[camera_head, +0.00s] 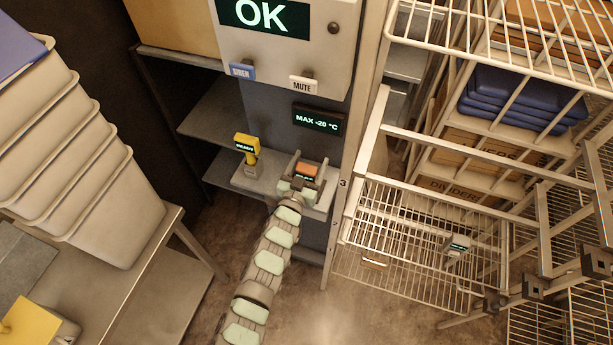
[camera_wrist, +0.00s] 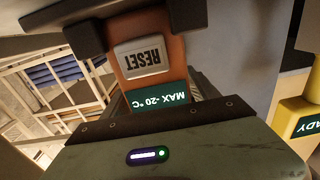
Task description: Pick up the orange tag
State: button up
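An orange block (camera_head: 306,170), which looks like the orange tag, is at the end of my arm over the small grey ledge in the head view. In the wrist view the orange block (camera_wrist: 150,45) carries a light RESET plate and fills the space between the dark fingers. My gripper (camera_head: 308,173) has a finger on each side of it. In the wrist view my gripper (camera_wrist: 146,25) reaches around the block, its fingers very close to the block's sides. Whether they press on it, and whether the block still rests on something, I cannot tell.
A yellow handheld device (camera_head: 247,148) stands left of my gripper. A MAX -20 °C display (camera_head: 318,120) is on the panel behind, below SIREN (camera_head: 242,70) and MUTE (camera_head: 302,84) plates. Wire baskets (camera_head: 420,235) stand close on the right, stacked bins (camera_head: 100,190) on the left.

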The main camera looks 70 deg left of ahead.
jog(key=c, duration=1.3)
jog(key=shift+o, duration=0.2)
jog(key=shift+r, duration=0.1)
